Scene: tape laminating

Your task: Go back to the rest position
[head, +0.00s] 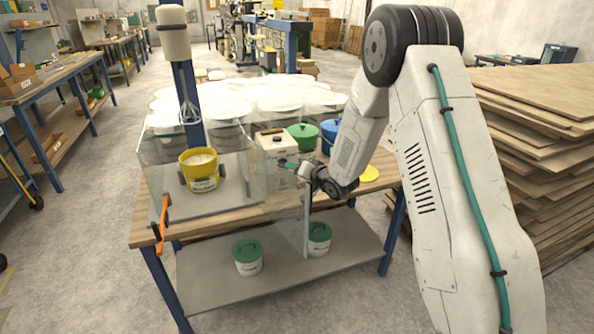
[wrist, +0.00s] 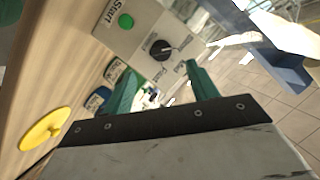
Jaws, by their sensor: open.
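My arm reaches in from the right in the head view. My gripper (head: 291,167) is at the front of the white control box (head: 277,150) on the workbench. In the wrist view its two green fingers (wrist: 163,86) are apart, with nothing held between them. The box's panel there shows a green start button (wrist: 126,21) and a black knob (wrist: 160,49) just beyond the fingers. I cannot tell whether a finger touches the panel.
A yellow bucket (head: 200,170) stands under a whisk mixer (head: 190,109) behind clear guards. A green-lidded bucket (head: 304,135), a blue bucket (head: 329,131) and a yellow lid (head: 369,174) are on the bench (head: 150,232). Stacked boards (head: 540,150) stand at right.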

